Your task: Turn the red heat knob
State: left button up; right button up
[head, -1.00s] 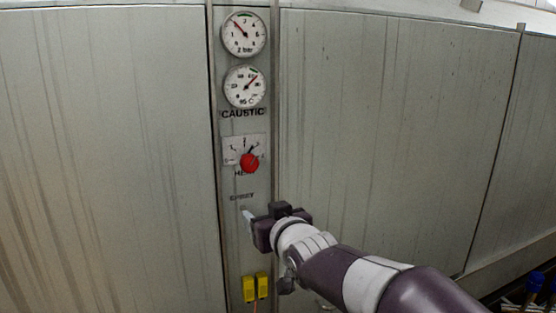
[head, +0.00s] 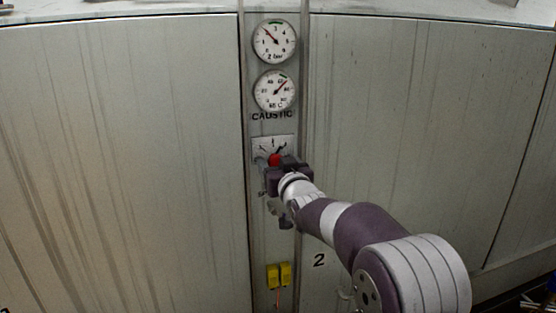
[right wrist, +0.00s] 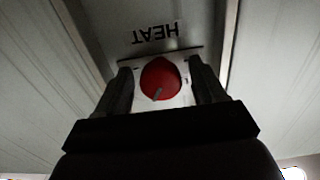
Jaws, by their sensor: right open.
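The red heat knob (head: 274,160) sits on a white dial plate (head: 268,143) on the narrow panel, below the CAUSTIC label. In the right wrist view the round red knob (right wrist: 160,79) shows a grey pointer line, under an upside-down HEAT label. My right gripper (head: 275,166) is open at the knob and hides part of it in the head view. In the right wrist view its two dark fingers (right wrist: 160,84) stand on either side of the knob, with a gap showing on each side. My left gripper is not in view.
Two round gauges (head: 275,41) and (head: 274,91) sit higher on the panel. Large grey metal walls (head: 130,170) flank the panel. A number 2 is marked at lower right.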

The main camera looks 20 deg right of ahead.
jog(key=shift+w+f, duration=0.15)
jog(key=shift+w, duration=0.1)
jog(key=shift+c, duration=0.6)
jog(key=c, duration=0.9)
jog(key=shift+f+n+b, duration=0.35)
jog(key=shift+n+b, duration=0.05)
jog(key=shift+b, duration=0.7)
jog(key=shift+r, duration=0.35)
jog(key=o, duration=1)
jog(key=shift+s, duration=0.15)
